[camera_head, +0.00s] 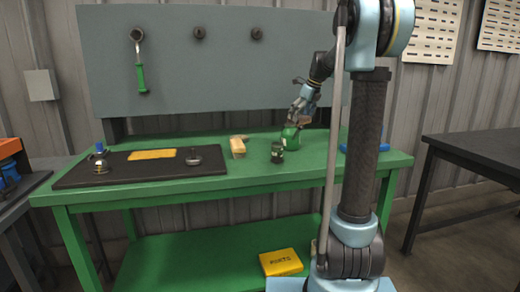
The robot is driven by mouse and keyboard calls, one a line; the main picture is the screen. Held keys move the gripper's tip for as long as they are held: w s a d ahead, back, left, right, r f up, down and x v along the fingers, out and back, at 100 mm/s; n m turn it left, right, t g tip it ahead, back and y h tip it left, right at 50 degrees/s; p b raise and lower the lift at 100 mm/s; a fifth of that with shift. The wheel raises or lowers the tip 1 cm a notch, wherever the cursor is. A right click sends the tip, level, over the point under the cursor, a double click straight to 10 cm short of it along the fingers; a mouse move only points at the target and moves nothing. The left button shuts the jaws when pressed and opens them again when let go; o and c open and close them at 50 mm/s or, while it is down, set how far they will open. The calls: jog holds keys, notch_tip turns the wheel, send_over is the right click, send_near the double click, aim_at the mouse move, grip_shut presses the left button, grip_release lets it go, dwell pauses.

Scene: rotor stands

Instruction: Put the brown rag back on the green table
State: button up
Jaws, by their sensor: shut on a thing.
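The green table (330,158) stands against the wall, with a grey back panel above it. My gripper (294,125) is low over the table's back middle, pointing down. It is shut on a small green thing (291,138), which is at or just above the tabletop; contact with the table cannot be told. No brown rag can be made out for certain. A flat yellow-orange cloth-like piece (152,154) lies on the black mat. A tan block-like thing (238,147) lies on the tabletop left of my gripper.
A dark can (277,152) stands just in front of my gripper. The black mat (120,180) also holds a blue-topped item (99,158) and a dark round item (193,157). A blue thing (383,148) is at right. The front right tabletop is clear. A yellow box (281,262) sits below.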

jog(key=s+a+n, duration=0.2)
jog(key=s+a, duration=0.2)
jog(key=a, duration=1.4)
jog(key=shift+s+g+y, duration=0.15)
jog(key=shift+g+y, duration=0.15)
notch_tip(320, 180, down, 5)
jog(key=shift+r, duration=0.1)
jog(key=shift+c, duration=1.1)
jog(key=shift+f, duration=2.4)
jog(key=o, duration=1.1)
jog(key=v, duration=1.2)
